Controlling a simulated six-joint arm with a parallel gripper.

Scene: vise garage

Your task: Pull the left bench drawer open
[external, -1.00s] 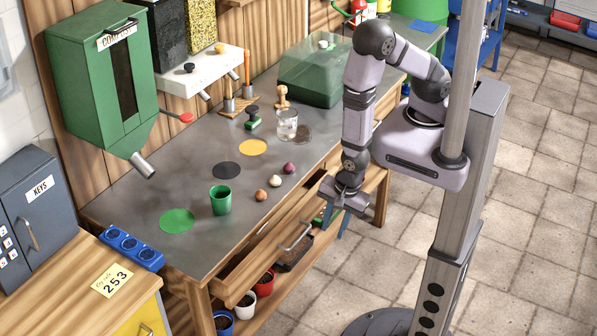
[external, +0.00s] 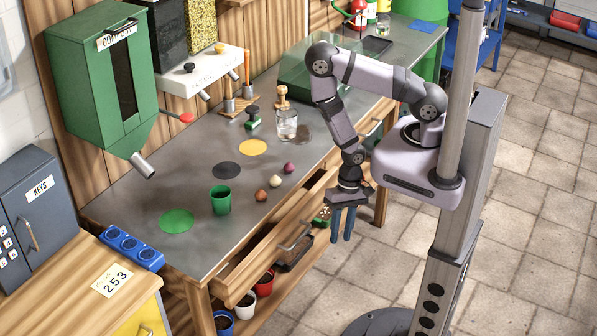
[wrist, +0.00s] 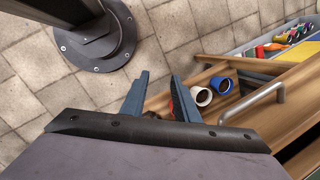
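The left bench drawer (external: 262,262) is a wooden drawer under the metal-topped bench. It stands partly out, with a dark gap between its front and the bench edge. Its metal bar handle (external: 296,238) is on the front face; the handle also shows in the wrist view (wrist: 254,102). My gripper (external: 342,238) is in front of the bench, right of the handle and apart from it, with its blue fingers pointing down. In the wrist view my gripper (wrist: 160,88) has its fingers apart with nothing held between them.
Pots, including a red one (external: 265,284), a white one (external: 246,305) and a blue one (external: 224,322), stand on the low shelf below the drawer. A green cup (external: 220,200) and several small bulbs are on the bench top.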

